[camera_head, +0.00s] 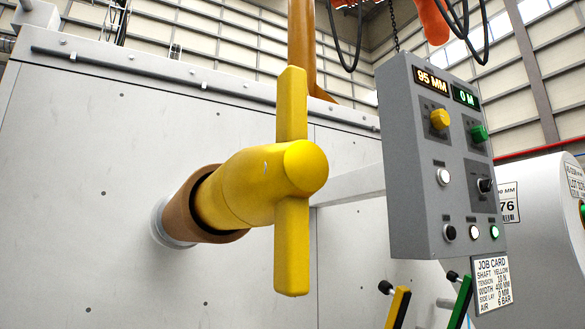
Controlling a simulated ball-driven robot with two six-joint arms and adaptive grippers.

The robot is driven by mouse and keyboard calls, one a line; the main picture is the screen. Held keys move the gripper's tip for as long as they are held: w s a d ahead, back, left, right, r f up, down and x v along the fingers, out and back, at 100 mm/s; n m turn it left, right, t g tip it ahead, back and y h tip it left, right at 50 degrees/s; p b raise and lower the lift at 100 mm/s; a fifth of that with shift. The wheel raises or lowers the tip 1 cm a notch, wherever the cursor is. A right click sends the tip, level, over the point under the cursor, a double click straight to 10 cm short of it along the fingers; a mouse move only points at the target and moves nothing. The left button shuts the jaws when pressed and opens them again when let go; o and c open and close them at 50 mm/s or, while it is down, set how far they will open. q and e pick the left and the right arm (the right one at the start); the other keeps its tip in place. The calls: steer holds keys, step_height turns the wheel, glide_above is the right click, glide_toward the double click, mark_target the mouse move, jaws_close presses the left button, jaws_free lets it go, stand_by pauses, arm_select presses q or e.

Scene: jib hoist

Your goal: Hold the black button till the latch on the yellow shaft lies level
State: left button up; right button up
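The yellow shaft (235,190) sticks out of a brown sleeve (190,208) on a pale grey machine wall. The yellow latch (291,245) crosses the shaft's end and stands upright, one arm above and one below. The black button (449,232) is at the lower left of the grey control panel (408,170), right of the shaft. Nothing touches the button or the latch. Neither of my grippers shows in the view.
The panel carries a yellow knob (439,119), a green knob (479,133), a black switch (485,185), white buttons, and displays reading 95 MM and 0 M. A job card (492,285) hangs below. Yellow (398,308) and green (461,303) levers stand under it. Cables hang above.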

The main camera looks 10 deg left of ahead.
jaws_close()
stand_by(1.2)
